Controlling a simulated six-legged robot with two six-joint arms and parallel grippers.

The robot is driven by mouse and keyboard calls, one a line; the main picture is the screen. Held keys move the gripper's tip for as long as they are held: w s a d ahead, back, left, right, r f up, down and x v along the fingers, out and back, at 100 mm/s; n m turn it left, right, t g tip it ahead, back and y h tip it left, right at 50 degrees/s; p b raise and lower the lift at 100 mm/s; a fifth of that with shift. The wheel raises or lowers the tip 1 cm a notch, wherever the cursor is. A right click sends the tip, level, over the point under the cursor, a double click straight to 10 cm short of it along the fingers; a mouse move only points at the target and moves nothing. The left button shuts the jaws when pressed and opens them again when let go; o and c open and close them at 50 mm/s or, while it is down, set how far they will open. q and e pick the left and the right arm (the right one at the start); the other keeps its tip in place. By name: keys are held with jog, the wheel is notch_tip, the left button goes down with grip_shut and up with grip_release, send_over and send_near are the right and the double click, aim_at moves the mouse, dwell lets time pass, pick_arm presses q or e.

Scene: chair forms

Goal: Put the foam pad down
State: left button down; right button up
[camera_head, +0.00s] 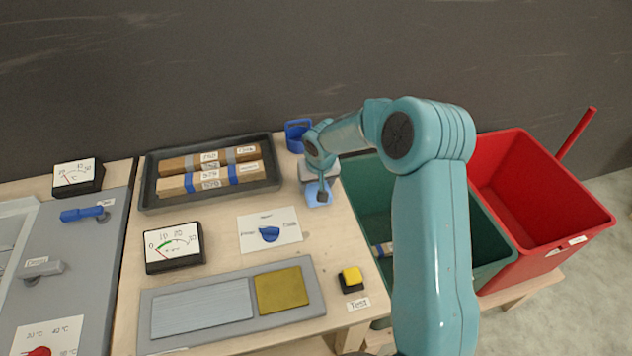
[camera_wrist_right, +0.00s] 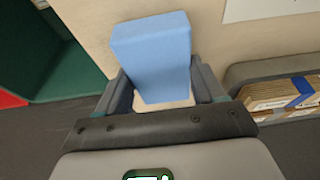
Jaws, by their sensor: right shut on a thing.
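The foam pad is a light blue block (camera_head: 319,194), near the right edge of the wooden table (camera_head: 215,222). My right gripper (camera_head: 320,181) is shut on it. In the right wrist view the foam pad (camera_wrist_right: 152,48) stands between the two fingers of the gripper (camera_wrist_right: 160,95), with its larger part sticking out past them. A pale patch shows at its base between the fingers. I cannot tell whether the pad touches the table. My left gripper is not in view.
A dark tray (camera_head: 147,177) with several taped wooden bars lies left of the pad. A blue holder (camera_head: 298,136) stands behind. A green bin (camera_head: 365,195) and a red bin (camera_head: 540,190) are to the right. A yellow button (camera_head: 351,276) is nearer the front. Bare wood lies between.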

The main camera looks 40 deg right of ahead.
jog(key=shift+s, duration=0.1)
jog(key=shift+f, duration=0.15)
jog(key=o, duration=0.9)
jog(key=shift+o, duration=0.2)
jog(key=shift+r, duration=0.2)
jog(key=b+v, duration=0.1)
jog(key=v, duration=1.1)
jog(key=shift+r, duration=0.1)
